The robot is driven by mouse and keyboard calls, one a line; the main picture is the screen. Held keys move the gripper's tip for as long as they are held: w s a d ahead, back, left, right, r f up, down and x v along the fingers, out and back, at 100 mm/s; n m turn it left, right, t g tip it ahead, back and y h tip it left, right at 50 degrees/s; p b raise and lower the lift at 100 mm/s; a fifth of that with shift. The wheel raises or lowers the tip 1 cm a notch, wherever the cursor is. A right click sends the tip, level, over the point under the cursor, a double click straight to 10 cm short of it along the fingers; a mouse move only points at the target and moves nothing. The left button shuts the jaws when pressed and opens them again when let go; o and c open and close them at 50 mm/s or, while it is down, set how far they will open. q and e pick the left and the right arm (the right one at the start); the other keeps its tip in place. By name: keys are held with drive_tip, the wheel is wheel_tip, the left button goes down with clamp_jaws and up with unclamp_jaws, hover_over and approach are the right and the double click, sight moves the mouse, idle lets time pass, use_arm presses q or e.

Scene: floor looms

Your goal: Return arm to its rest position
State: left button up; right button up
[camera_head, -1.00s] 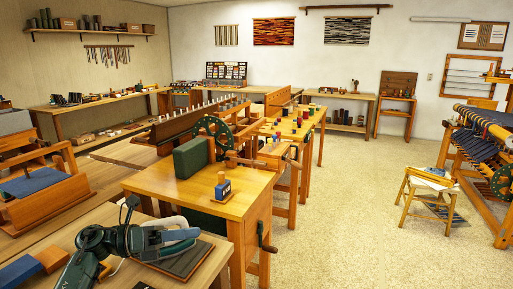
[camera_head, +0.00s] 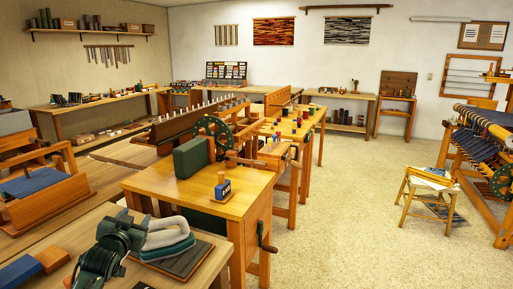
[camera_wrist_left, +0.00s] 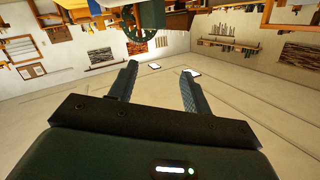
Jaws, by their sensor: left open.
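My left arm, dark green and black, rises from the bottom left in the head view, over the near bench. My left gripper (camera_wrist_left: 158,82) shows in the left wrist view with its two dark fingers apart and nothing between them. Beyond the fingers are pale walls and an upside-down view of the room. In the head view the gripper end (camera_head: 122,226) is foreshortened, and its fingers cannot be made out clearly. My right arm and gripper are not in view.
A green object with a pale handle (camera_head: 170,235) lies on a dark board (camera_head: 178,262) close right of my arm. A wooden table (camera_head: 200,197) with a green block (camera_head: 191,158) stands beyond. A blue block (camera_head: 20,271) lies at left. Open floor is at right.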

use_arm(q)
drive_tip(key=s+d+f+m+g+h, duration=0.1)
drive_tip(key=s+d+f+g, duration=0.1)
drive_tip(key=s+d+f, duration=0.55)
drive_tip(key=s+d+f+g+h, duration=0.15)
drive_tip(key=s+d+f, duration=0.25)
drive_tip(key=s+f, duration=0.6)
drive_tip(key=s+d+f, duration=0.1)
drive_tip(key=s+d, duration=0.1)
drive_tip(key=s, duration=0.4)
drive_tip(key=s+d+f+g+h, duration=0.1)
drive_tip(key=s+d+f, duration=0.1)
drive_tip(key=s, duration=0.5)
drive_tip(key=s+d+f+n+g+h, duration=0.1)
drive_tip(key=s+d, duration=0.2)
drive_tip(key=s, duration=0.4)
drive_tip(key=shift+d+f, duration=0.15)
drive_tip(key=shift+d, duration=0.15)
